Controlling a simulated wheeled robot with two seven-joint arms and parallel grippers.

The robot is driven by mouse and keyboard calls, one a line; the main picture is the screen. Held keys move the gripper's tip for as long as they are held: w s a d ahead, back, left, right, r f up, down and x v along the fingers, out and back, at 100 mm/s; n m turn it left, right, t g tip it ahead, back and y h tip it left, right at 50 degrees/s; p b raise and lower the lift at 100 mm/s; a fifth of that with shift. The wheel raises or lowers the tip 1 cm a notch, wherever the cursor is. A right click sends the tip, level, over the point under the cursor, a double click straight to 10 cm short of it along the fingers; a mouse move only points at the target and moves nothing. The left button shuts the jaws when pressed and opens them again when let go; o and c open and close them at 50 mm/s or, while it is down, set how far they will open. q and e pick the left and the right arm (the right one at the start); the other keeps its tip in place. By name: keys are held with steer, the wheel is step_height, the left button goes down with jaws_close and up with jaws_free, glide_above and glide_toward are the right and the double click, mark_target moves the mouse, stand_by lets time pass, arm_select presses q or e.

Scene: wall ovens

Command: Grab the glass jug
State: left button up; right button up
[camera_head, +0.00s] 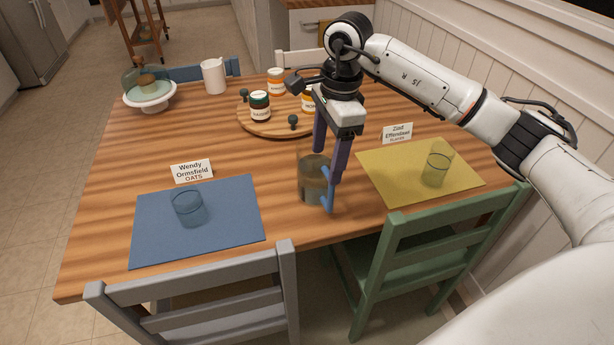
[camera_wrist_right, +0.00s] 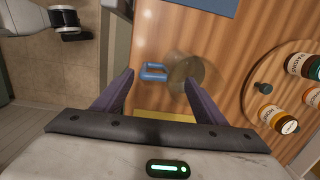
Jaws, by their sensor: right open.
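The glass jug (camera_head: 312,184) is clear, with a blue handle, and stands near the front edge of the wooden table. Its handle (camera_head: 328,188) faces the front right in the head view. My right gripper (camera_head: 328,166) is open, pointing down at the jug, and one finger covers part of it. In the right wrist view the jug (camera_wrist_right: 187,68) lies beyond the fingers. There its blue handle (camera_wrist_right: 153,70) appears between the two fingertips of my right gripper (camera_wrist_right: 159,77). I cannot tell whether a finger touches it. My left gripper is not in view.
A blue placemat (camera_head: 235,223) and a yellow placemat (camera_head: 400,183) each hold a glass. A round board (camera_head: 250,122) with jars is behind the jug. A white pitcher (camera_head: 214,77) stands farther back. Grey (camera_head: 200,262) and green (camera_head: 400,250) chairs stand at the table.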

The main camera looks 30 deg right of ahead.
glide_above(325, 201)
steer(key=shift+g+h, duration=0.3)
steer(key=shift+g, duration=0.1)
steer(key=f, duration=0.3)
steer(key=s+f, duration=0.1)
steer(key=f, duration=0.1)
steer(key=shift+d+f, duration=0.1)
steer(key=shift+d, duration=0.1)
steer(key=shift+w+a+f+p, duration=0.1)
steer(key=shift+w+f+p, duration=0.2)
steer(key=shift+f, duration=1.2)
steer(key=shift+w+a+f+p, duration=0.1)
steer(key=shift+f+p, duration=0.3)
steer(key=shift+f, duration=1.1)
steer(key=c, duration=1.6)
steer(key=shift+r, duration=0.15)
jaws_close()
